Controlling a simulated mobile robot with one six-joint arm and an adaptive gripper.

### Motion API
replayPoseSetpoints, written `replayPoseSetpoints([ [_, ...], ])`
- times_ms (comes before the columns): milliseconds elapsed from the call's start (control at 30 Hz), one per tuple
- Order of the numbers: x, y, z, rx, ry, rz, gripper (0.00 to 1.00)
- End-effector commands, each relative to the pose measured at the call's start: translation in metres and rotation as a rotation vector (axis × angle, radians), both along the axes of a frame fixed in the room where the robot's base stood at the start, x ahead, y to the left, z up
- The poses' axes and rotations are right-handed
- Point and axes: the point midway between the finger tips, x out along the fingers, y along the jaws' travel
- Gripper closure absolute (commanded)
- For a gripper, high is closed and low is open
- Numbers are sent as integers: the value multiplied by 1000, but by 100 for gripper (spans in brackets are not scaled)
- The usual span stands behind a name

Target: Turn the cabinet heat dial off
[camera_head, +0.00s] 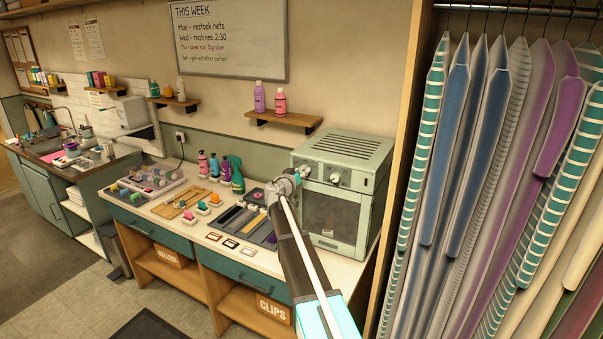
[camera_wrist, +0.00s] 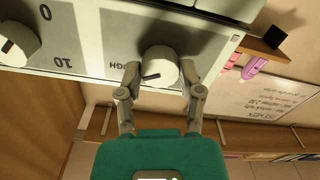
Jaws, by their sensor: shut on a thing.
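The pale green cabinet (camera_head: 338,205) stands at the right end of the counter, with two white dials on its front. My gripper (camera_head: 300,174) is at the left dial, which it mostly hides in the head view. In the wrist view, which is upside down, my gripper (camera_wrist: 160,82) has a finger on each side of a white dial (camera_wrist: 158,65) and is shut on it. This dial has a dark pointer mark towards picture left, and lettering that seems to read HIGH beside it. The other dial (camera_head: 335,178), with numbers 0 and 10 near it, stands clear.
The counter (camera_head: 270,264) left of the cabinet holds bottles (camera_head: 214,166), trays and small tools. A rack of hanging striped and coloured garments (camera_head: 490,160) stands close on the right, behind a wooden post (camera_head: 408,130).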

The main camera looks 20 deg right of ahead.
Motion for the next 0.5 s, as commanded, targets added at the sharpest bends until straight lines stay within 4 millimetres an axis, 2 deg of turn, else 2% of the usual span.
replayPoseSetpoints([
  [33,0,0,0,0,0,0,94],
  [67,0,0,0,0,0,0,99],
  [500,1,0,0,-41,52,1,100],
])
